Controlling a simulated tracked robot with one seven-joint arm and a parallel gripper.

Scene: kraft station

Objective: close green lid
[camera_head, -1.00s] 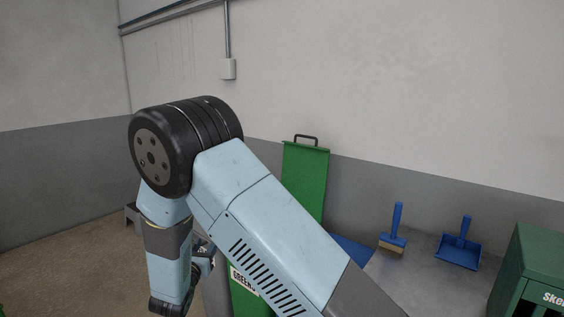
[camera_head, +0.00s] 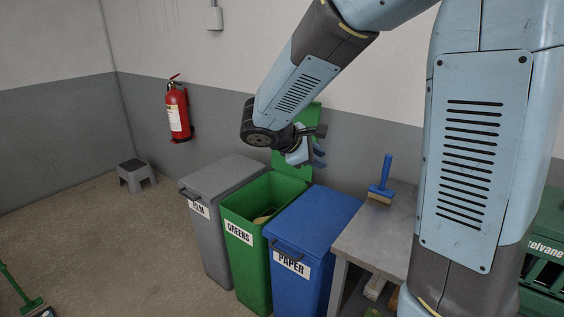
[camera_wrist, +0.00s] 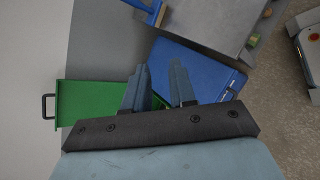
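The green bin (camera_head: 245,265), labelled GREENS, stands between a grey and a blue bin, its top open and some light-brown contents inside. Its green lid (camera_head: 311,114) stands raised at the bin's back, partly hidden behind my gripper. In the wrist view the green lid (camera_wrist: 92,97) lies left of the fingers, with its dark handle (camera_wrist: 46,107) at the far end. My gripper (camera_head: 318,155) is above the back of the bins, near the lid. In the wrist view my gripper (camera_wrist: 160,76) has its fingers apart with nothing between them.
The grey bin (camera_head: 220,175) and blue PAPER bin (camera_head: 310,222) have closed lids. A grey table (camera_head: 385,235) with a blue brush (camera_head: 381,178) stands at the right. A fire extinguisher (camera_head: 178,112) hangs on the wall. A grey stool (camera_head: 136,177) stands on open floor at the left.

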